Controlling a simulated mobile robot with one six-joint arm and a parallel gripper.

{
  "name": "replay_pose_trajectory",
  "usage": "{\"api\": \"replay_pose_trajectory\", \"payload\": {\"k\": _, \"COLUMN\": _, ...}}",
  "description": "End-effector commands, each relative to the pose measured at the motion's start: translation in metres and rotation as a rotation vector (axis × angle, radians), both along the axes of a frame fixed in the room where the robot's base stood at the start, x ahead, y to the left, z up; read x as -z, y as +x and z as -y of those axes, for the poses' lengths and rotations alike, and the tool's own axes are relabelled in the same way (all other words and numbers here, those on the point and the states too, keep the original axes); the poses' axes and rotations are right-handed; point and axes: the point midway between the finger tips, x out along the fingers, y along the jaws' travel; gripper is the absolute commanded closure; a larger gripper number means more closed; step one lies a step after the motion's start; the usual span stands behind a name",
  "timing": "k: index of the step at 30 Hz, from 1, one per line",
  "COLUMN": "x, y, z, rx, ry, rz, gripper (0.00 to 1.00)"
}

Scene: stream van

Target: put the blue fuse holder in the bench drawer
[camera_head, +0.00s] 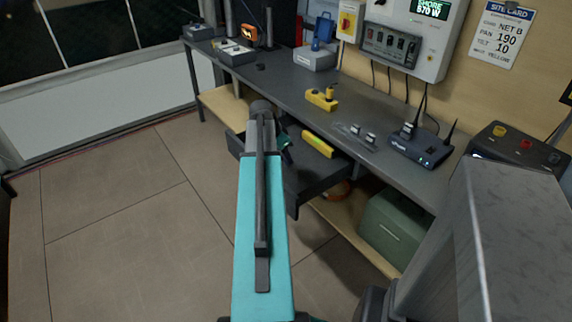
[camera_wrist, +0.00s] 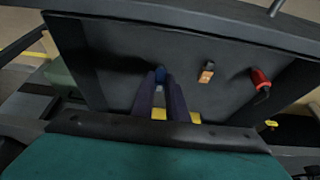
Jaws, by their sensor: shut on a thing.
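The blue fuse holder (camera_wrist: 160,71) shows in the wrist view as a small blue patch between the fingertips. My gripper (camera_wrist: 164,80) is shut on it, and the fingers hide most of it. The fingers reach over the open bench drawer (camera_wrist: 110,85), with its dark floor behind them. I cannot tell whether the holder touches that floor. In the head view, the pulled-out drawer (camera_head: 312,178) is under the bench, partly covered by my arm. The fingertips and the holder are hidden there.
The drawer holds a yellow thing (camera_head: 318,145), an orange-and-white piece (camera_wrist: 206,73) and a red-handled thing (camera_wrist: 260,79). The bench top (camera_head: 285,88) carries a yellow block (camera_head: 322,98) and a black router-like box (camera_head: 421,148). A green case (camera_head: 393,230) stands below.

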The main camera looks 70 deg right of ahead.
Motion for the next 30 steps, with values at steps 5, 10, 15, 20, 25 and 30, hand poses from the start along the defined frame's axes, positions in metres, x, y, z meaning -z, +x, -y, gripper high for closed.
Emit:
{"api": "replay_pose_trajectory", "payload": {"k": 5, "x": 0.0, "y": -0.001, "z": 0.001, "rx": 0.001, "ry": 0.0, "rz": 0.0, "gripper": 1.0}}
{"api": "replay_pose_trajectory", "payload": {"k": 10, "x": 0.004, "y": -0.001, "z": 0.001, "rx": 0.001, "ry": 0.0, "rz": 0.0, "gripper": 1.0}}
{"api": "replay_pose_trajectory", "payload": {"k": 15, "x": 0.018, "y": -0.001, "z": 0.0, "rx": 0.001, "ry": 0.001, "rz": 0.0, "gripper": 1.0}}
{"api": "replay_pose_trajectory", "payload": {"k": 20, "x": 0.033, "y": -0.001, "z": 0.001, "rx": 0.001, "ry": 0.0, "rz": 0.0, "gripper": 1.0}}
{"api": "replay_pose_trajectory", "payload": {"k": 25, "x": 0.037, "y": -0.001, "z": 0.001, "rx": 0.002, "ry": 0.0, "rz": 0.001, "gripper": 1.0}}
{"api": "replay_pose_trajectory", "payload": {"k": 30, "x": 0.037, "y": -0.001, "z": 0.001, "rx": 0.001, "ry": 0.0, "rz": 0.0, "gripper": 1.0}}
